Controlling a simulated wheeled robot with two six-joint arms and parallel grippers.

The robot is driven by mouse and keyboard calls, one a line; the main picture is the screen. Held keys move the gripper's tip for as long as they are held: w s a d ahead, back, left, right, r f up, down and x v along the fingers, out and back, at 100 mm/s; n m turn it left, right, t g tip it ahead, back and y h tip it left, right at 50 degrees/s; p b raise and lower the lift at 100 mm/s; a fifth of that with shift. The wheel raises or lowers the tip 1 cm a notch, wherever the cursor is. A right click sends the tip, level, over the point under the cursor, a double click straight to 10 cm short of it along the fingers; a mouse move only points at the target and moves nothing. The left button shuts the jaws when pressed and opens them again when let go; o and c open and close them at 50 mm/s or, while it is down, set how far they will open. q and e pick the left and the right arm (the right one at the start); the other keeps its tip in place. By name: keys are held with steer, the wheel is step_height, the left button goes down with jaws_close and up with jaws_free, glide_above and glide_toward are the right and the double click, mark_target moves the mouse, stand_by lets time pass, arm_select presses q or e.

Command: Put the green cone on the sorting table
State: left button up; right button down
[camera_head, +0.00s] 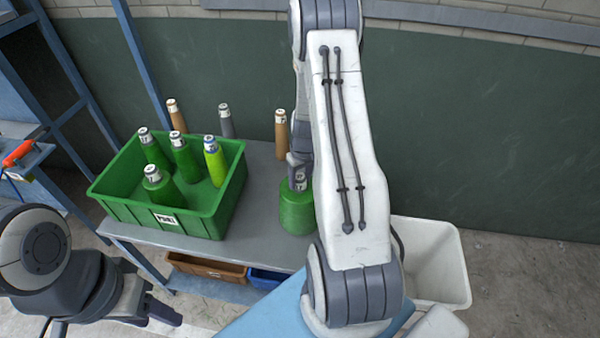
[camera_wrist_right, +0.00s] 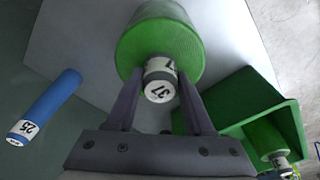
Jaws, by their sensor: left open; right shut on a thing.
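A green cone (camera_head: 296,212) with a grey neck and white numbered label stands upright at the right part of the grey sorting table (camera_head: 262,190). My right gripper (camera_head: 299,168) is shut on its neck from above, partly hidden by my arm. The right wrist view also shows the green cone (camera_wrist_right: 160,45) with its labelled neck between the fingers (camera_wrist_right: 160,100). I cannot tell whether its base touches the tabletop. My left gripper (camera_head: 165,313) is open and empty, low at the left, in front of the table and apart from it.
A green crate (camera_head: 190,222) on the table's left holds several green cones and a yellow-green cylinder (camera_head: 214,160). Orange (camera_head: 281,133) and grey (camera_head: 226,120) cylinders stand behind. A white bin (camera_head: 435,260) is right of the table. A brown tray (camera_head: 206,268) sits below.

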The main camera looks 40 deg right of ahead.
steer(key=shift+w, duration=0.1)
steer(key=shift+c, duration=1.4)
jaws_free()
